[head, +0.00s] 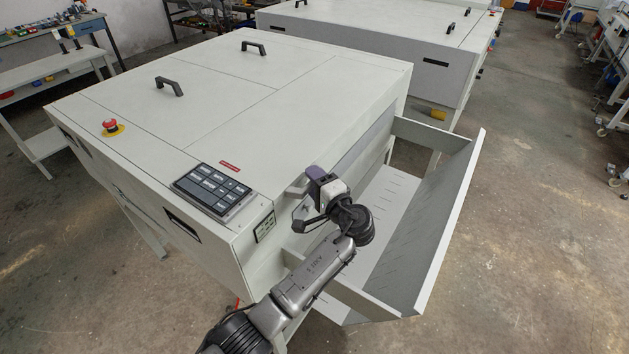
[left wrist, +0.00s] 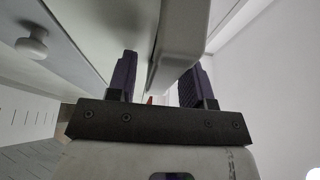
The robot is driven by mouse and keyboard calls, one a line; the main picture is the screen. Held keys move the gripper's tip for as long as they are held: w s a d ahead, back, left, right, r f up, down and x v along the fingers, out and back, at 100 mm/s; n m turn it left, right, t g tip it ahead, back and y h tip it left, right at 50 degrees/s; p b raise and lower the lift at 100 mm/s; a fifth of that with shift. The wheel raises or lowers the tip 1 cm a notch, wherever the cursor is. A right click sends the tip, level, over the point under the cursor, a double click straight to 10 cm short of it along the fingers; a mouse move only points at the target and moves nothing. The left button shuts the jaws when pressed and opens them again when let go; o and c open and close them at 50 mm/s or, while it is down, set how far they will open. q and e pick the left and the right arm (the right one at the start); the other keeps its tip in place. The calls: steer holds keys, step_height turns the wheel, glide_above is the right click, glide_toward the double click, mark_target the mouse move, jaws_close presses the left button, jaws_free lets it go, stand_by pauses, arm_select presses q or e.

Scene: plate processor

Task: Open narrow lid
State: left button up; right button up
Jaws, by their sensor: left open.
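The white plate processor (head: 320,110) fills the middle of the head view, its top panels lying flat and closed. Thin seams divide the top; I cannot tell for sure which panel is the narrow lid. Two black handles stand on top, one nearer (head: 169,87) and one farther (head: 253,48). My left gripper (head: 312,180) is at the machine's right side, by the top edge near the front corner. In the left wrist view, its open purple fingers (left wrist: 157,82) stand either side of a rounded light-grey edge (left wrist: 184,40). Contact is unclear. My right gripper is not in view.
A control panel (head: 213,188) and a red emergency button (head: 110,126) sit on the machine's front part. A slanted white tray (head: 440,225) juts out at right, under my arm. A round knob (left wrist: 32,45) shows in the left wrist view. A second machine (head: 400,40) stands behind.

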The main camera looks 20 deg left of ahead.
arm_select(q)
steer(key=shift+c, duration=0.2)
jaws_close()
